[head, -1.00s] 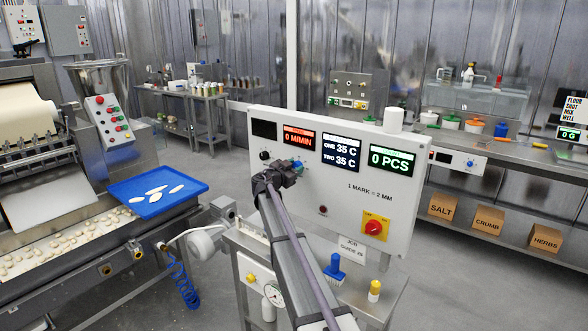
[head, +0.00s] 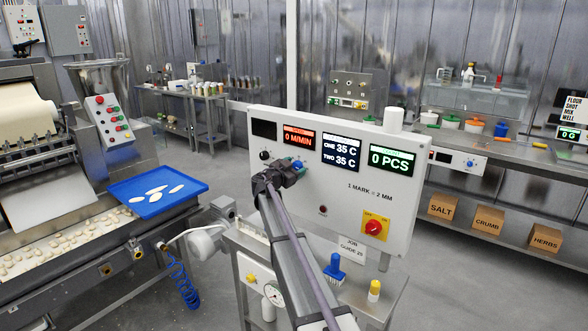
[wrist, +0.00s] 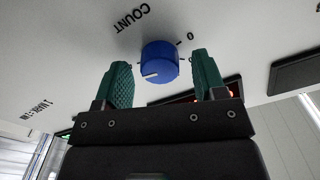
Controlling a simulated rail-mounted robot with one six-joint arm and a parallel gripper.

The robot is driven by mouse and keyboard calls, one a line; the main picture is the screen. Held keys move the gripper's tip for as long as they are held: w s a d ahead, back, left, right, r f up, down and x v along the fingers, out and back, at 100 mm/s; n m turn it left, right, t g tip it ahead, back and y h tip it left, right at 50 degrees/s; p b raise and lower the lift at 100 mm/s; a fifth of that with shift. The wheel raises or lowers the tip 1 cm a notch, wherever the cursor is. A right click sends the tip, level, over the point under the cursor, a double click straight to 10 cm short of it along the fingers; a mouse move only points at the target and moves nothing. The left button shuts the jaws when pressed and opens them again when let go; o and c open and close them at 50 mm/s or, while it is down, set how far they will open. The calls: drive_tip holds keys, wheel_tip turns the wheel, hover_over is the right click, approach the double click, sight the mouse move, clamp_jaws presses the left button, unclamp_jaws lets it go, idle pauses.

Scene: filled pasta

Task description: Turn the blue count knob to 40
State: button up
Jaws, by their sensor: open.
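The blue count knob (wrist: 160,62) is on the white panel, under the printed word COUNT in the wrist view. Its pale pointer line sits on the side facing my gripper, away from the "0" mark. My gripper (wrist: 162,82) is open, with one green finger on each side of the knob. A gap shows between the knob and each finger. In the head view my gripper (head: 291,170) is at the panel, and a bit of the blue knob (head: 298,164) shows beside it. The green count display (head: 393,160) reads 0 PCS.

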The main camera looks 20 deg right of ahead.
drive_tip(key=v, duration=1)
drive_tip(key=shift+s+a, duration=0.15)
drive_tip(key=shift+a, duration=0.25)
